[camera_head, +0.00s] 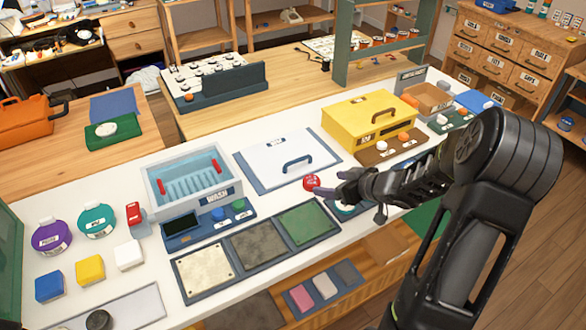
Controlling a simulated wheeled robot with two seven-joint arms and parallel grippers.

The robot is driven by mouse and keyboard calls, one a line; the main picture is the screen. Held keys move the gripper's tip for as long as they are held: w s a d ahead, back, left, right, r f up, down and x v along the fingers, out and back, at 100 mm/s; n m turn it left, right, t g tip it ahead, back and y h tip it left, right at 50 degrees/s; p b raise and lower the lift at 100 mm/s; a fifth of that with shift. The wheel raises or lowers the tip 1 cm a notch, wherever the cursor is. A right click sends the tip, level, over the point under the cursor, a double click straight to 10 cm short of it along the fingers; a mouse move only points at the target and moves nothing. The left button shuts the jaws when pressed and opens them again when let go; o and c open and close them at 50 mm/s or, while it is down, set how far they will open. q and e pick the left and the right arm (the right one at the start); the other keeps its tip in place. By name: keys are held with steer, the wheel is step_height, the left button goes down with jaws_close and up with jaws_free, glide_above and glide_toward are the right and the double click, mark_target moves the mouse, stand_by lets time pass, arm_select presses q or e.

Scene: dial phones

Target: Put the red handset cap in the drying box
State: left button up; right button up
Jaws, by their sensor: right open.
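A round red cap (311,182) with pale marking lies on the white bench top, just in front of the white panel with the handle. My right gripper (335,189) reaches in from the right, open, with its fingertips close beside the cap; I cannot tell whether they touch it. A yellow box (370,118) with a dark handle on top and labels on its front stands behind the gripper; its lid looks closed. The labels are too small to read, so I cannot confirm it is the drying box. My left gripper is out of view.
A pale blue bath (188,182) with red clips stands left of the white panel (265,172). Three square pads (257,250) lie in front. A brown pad (390,149) with round caps lies before the yellow box. A teal-and-white round item (346,210) is partly under my gripper.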

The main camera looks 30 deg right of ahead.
mark_target(314, 181)
steer(key=shift+w, duration=0.3)
steer(key=shift+s, duration=0.1)
steer(key=shift+r, duration=0.1)
steer(key=shift+x, duration=1.3)
steer(key=x, duration=0.5)
steer(key=shift+f, duration=0.2)
